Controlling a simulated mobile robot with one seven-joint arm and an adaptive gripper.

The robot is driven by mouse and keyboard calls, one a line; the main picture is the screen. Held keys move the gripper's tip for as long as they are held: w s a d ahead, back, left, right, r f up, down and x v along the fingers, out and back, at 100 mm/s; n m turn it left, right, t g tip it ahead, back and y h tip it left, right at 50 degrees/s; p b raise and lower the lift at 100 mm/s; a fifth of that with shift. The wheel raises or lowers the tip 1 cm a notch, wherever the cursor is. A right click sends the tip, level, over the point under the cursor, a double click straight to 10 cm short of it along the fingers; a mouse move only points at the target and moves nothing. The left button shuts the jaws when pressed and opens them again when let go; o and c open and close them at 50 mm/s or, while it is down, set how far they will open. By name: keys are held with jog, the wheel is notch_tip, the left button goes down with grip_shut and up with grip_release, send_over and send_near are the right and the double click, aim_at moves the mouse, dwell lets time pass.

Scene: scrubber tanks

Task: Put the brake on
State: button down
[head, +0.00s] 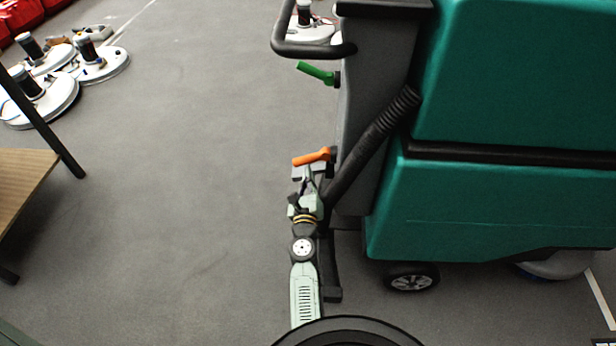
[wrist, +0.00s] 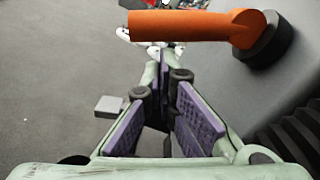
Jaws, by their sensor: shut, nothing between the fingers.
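An orange lever (head: 312,157) sticks out to the left from the rear of the teal scrubber machine (head: 490,205), low down. In the wrist view the orange lever (wrist: 185,26) lies across the top, joined to a dark round hub (wrist: 265,42) at its right. A green lever (head: 318,73) sits higher on the same rear side, tilted. No label shows which lever is the brake. My gripper (head: 309,176) is just below the orange lever in the head view. In the wrist view my gripper (wrist: 163,72) is shut and empty, its fingertips close to the lever; contact cannot be told.
A small grey block (wrist: 110,105) shows left of the fingers. A black ribbed hose (head: 375,140) runs down beside the lever, and a black handle bar (head: 290,45) is above. Floor machines (head: 45,90) and a wooden table (head: 22,185) stand left. The floor between is clear.

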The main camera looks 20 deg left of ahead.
aim_at(299, 165)
jog(key=shift+s+a+r+m, duration=0.1)
jog(key=shift+a+r+m, duration=0.4)
jog(key=shift+m, duration=0.3)
jog(key=m, duration=0.1)
jog(key=a+r+m+p, duration=0.1)
jog(key=r+m, duration=0.1)
jog(key=shift+s+a+r+m+p, duration=0.1)
jog(key=shift+s+a+m+p, duration=0.2)
jog(key=shift+m, duration=0.1)
jog(key=r+m, duration=0.1)
jog(key=m, duration=0.1)
jog(key=r+m+p, duration=0.1)
jog(key=r+m, duration=0.1)
jog(key=shift+s+a+m+h+p, duration=0.1)
jog(key=shift+a+m+h+p, duration=0.2)
jog(key=shift+a, duration=0.1)
jog(key=shift+r, duration=0.3)
jog(key=shift+p, duration=0.3)
